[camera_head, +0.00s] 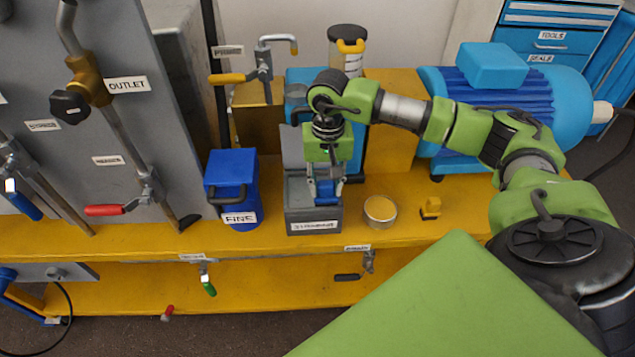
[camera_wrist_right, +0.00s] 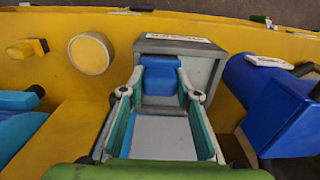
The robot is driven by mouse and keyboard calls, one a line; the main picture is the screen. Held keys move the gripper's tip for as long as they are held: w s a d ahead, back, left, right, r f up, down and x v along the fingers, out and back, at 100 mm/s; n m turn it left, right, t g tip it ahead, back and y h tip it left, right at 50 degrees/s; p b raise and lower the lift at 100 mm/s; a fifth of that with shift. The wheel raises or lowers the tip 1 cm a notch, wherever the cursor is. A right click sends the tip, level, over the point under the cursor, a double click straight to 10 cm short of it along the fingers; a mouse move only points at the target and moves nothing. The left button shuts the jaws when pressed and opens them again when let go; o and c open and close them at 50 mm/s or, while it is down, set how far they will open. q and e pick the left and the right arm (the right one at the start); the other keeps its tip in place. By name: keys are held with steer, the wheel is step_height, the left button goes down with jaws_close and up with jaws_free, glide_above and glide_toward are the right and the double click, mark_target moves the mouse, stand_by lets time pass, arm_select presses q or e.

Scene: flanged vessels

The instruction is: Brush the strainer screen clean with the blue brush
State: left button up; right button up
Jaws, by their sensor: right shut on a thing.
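My right gripper (camera_head: 324,196) points down into an open grey box (camera_head: 312,224) with a white label on its front. It is shut on a blue block-like thing, which looks like the blue brush (camera_wrist_right: 162,80); in the right wrist view the right gripper (camera_wrist_right: 164,90) has one finger on each side of it. The brush is at the box's front end, and its bristles are hidden. A round, shallow tin-like piece with a yellowish top (camera_head: 380,210) lies right of the box; I cannot tell if it is the strainer screen. My left gripper is not in view.
A blue bin marked FINE (camera_head: 232,188) stands left of the box. A small yellow piece (camera_head: 431,208) lies to the right, and a large blue motor (camera_head: 510,95) stands behind it. Pipes and a valve with a red handle (camera_head: 104,210) are on the left panel.

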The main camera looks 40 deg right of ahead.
steer(key=shift+w+a+f+b, duration=0.1)
steer(key=shift+w+a+b, duration=0.25)
steer(key=shift+a, duration=0.3)
steer(key=shift+w+a+f+b, duration=0.1)
steer(key=shift+w+a+b, duration=0.1)
steer(key=shift+w+a, duration=0.3)
steer(key=shift+s+a+r, duration=0.1)
steer(key=shift+a, duration=0.1)
steer(key=shift+w+a, duration=0.4)
steer(key=shift+a, duration=0.25)
steer(key=shift+w+a, duration=0.4)
steer(key=shift+a, duration=0.25)
steer(key=shift+s+d, duration=0.1)
steer(key=shift+d, duration=0.05)
steer(key=shift+s+d+b, duration=0.2)
steer(key=shift+d+b, duration=0.15)
steer(key=shift+d, duration=0.2)
steer(key=shift+s+d+r, duration=0.1)
steer(key=shift+s+d, duration=0.4)
steer(key=shift+d, duration=0.25)
